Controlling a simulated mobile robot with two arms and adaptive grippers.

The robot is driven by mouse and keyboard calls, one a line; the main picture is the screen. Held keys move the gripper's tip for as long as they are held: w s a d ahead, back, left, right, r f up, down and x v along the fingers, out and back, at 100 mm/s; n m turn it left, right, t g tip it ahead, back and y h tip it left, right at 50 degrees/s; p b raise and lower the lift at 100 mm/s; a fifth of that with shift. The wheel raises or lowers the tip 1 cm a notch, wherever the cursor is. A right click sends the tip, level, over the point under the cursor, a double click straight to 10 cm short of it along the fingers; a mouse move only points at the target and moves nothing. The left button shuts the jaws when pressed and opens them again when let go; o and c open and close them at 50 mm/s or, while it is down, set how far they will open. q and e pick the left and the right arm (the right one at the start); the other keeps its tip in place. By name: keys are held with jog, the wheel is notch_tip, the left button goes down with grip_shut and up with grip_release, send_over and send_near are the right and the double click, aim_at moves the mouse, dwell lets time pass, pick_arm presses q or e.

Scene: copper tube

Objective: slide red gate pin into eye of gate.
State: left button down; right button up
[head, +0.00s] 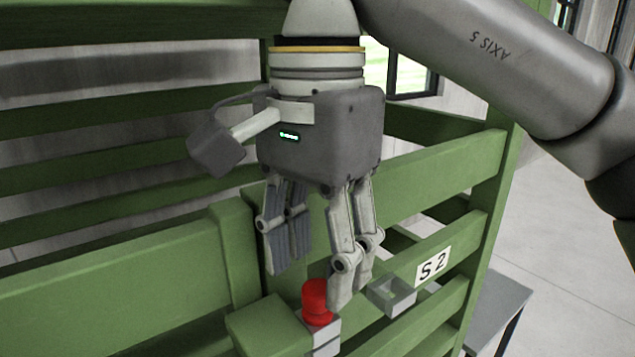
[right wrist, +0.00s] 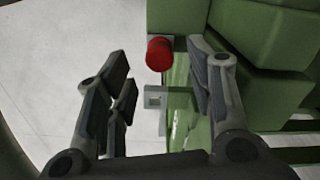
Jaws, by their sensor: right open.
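The red gate pin (head: 317,300) has a red knob and stands in a grey metal block (head: 325,341) on the green gate. The eye is a grey metal bracket with a square opening (head: 392,296), to the right of the pin in the head view. My right gripper (head: 314,278) points down with its fingers spread, just above and behind the red knob. In the right wrist view the knob (right wrist: 160,54) lies between the open fingertips (right wrist: 158,62), not visibly held. The eye bracket (right wrist: 155,97) shows below it. The pin's shaft is hidden. My left gripper is out of view.
Green rails (head: 130,290) run across the left, and slatted green rails (head: 440,165) stand at the right with an "S 2" label (head: 433,265). A grey table (head: 497,305) stands beyond. Pale floor (head: 570,300) is clear at the right.

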notch_tip(320, 180, up, 8)
jog(key=shift+f, duration=0.15)
dwell(0.6)
